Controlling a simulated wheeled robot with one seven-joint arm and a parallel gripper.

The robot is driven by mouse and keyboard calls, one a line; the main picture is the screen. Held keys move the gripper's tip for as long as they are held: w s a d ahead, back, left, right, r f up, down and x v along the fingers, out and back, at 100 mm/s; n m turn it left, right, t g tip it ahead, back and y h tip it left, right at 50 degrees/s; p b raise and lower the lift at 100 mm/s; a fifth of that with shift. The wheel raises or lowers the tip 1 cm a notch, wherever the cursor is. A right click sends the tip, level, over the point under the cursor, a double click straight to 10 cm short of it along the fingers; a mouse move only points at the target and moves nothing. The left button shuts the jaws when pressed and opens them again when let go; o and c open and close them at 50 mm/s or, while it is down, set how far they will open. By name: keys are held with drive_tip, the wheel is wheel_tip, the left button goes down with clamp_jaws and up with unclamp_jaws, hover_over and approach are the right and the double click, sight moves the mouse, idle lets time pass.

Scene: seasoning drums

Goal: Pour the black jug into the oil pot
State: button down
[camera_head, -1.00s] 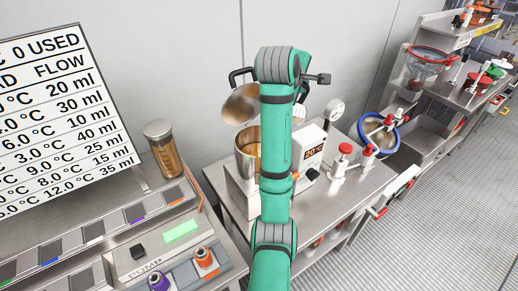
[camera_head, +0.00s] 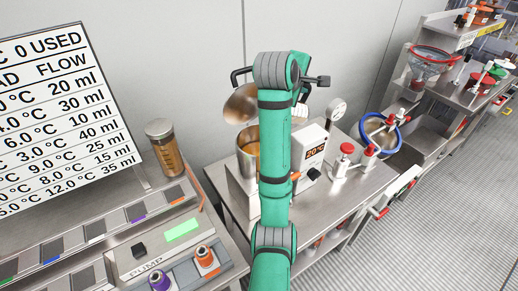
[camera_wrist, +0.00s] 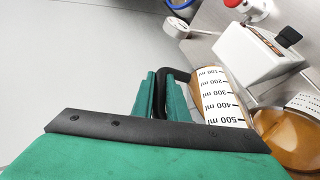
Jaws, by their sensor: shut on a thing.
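In the wrist view, my gripper (camera_wrist: 162,94) is shut on the black handle of a jug (camera_wrist: 218,98). The jug has a white scale in ml and amber showing along its side. It looks tilted in this view. The oil pot (camera_head: 243,166) is a metal pot on the left of the middle bench, with amber oil inside; my arm covers part of it. An amber round surface, apparently the pot's oil (camera_wrist: 285,135), lies close beside the jug in the wrist view.
A white unit reading 20°C (camera_head: 310,145) is right of my arm. Red-capped valves (camera_head: 346,155) and a blue-rimmed bowl (camera_head: 380,132) stand farther right. A capped amber cylinder (camera_head: 164,146) is at left.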

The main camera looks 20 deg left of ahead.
drive_tip(key=shift+s+a+r+t+p, duration=0.15)
drive_tip(key=shift+s+a+t+p, duration=0.15)
drive_tip(key=shift+t, duration=0.2)
idle(1.2)
